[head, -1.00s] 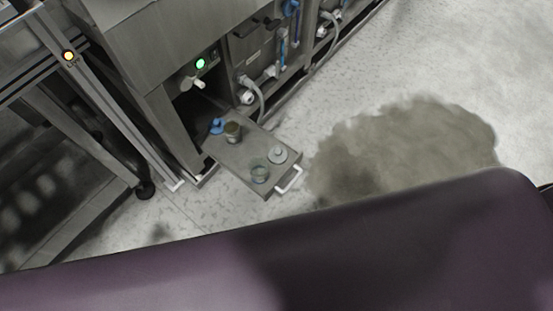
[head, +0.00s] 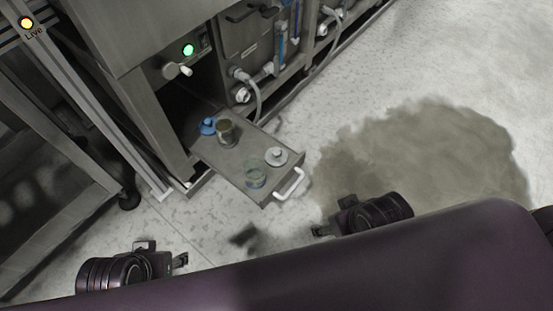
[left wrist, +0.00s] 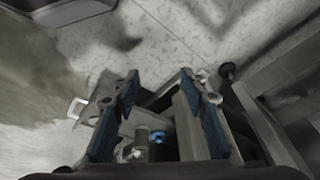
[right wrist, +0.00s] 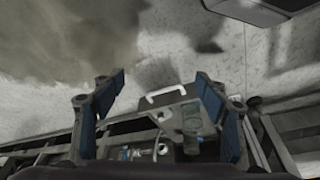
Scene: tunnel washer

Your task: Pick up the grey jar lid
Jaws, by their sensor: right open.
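The grey jar lid (head: 276,157), a round disc with a knob on top, lies on the pulled-out metal drawer (head: 233,165) near its handle end. A clear glass jar (head: 256,173) stands right beside it. My left gripper (head: 183,260) is at the lower left in the head view, well short of the drawer; its fingers are apart and empty in the left wrist view (left wrist: 159,77). My right gripper (head: 316,231) is below and right of the drawer handle, open and empty in the right wrist view (right wrist: 161,78).
A brownish jar (head: 225,133) and a blue object (head: 208,126) stand at the drawer's inner end. The white handle (head: 290,186) sticks out in front. Machine cabinets with hoses (head: 257,90) rise behind. Open floor with a dark stain (head: 430,155) lies to the right.

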